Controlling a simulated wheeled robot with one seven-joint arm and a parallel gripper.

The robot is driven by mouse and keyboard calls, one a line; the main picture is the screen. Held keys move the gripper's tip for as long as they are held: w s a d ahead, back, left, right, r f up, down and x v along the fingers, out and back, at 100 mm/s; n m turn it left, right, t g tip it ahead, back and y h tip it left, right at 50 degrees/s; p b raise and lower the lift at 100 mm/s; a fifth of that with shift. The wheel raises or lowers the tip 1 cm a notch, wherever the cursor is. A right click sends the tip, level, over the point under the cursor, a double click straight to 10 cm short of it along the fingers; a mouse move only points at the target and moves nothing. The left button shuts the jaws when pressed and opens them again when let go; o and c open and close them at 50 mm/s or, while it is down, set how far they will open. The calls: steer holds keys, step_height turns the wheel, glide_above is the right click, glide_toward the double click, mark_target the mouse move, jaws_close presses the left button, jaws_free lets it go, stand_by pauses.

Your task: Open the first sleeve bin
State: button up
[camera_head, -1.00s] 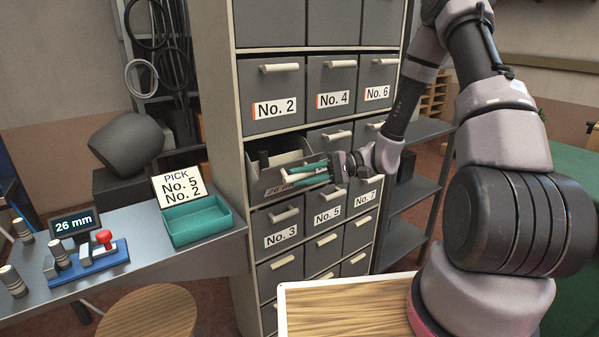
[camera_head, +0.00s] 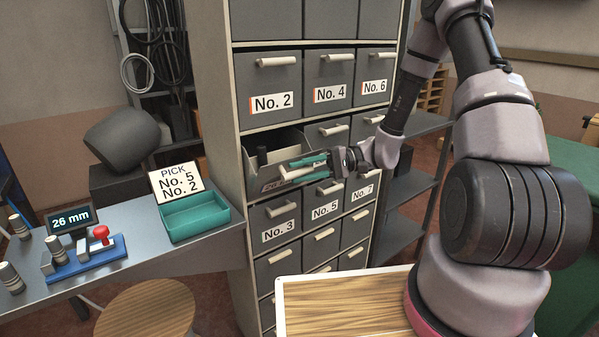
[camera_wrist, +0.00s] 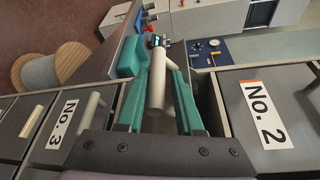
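A grey sleeve bin (camera_head: 255,152) between No. 2 and No. 3 in the cabinet's left column is pulled out. Its inside shows, with a dark cylinder (camera_head: 263,156) in it. Its front label is partly hidden and seems to start with "26". My gripper (camera_head: 310,168) is at the bin's front, its teal fingers above and below the pale bar handle (camera_head: 288,175). In the wrist view the handle (camera_wrist: 157,92) lies between the fingers (camera_wrist: 158,100), with what looks like a small gap on each side. The fingers look open around it.
Closed bins No. 2 (camera_head: 270,85) and No. 3 (camera_head: 280,218) sit above and below. A workbench (camera_head: 110,262) at left holds a teal tray (camera_head: 196,216), a card reading PICK No. 5 No. 2 (camera_head: 176,186) and a display (camera_head: 71,219) showing 26 mm.

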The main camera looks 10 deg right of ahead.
steer(key=w+d+r, duration=0.1)
steer(key=d, duration=0.9)
steer(key=shift+w, duration=0.25)
steer(key=shift+d+r, duration=0.1)
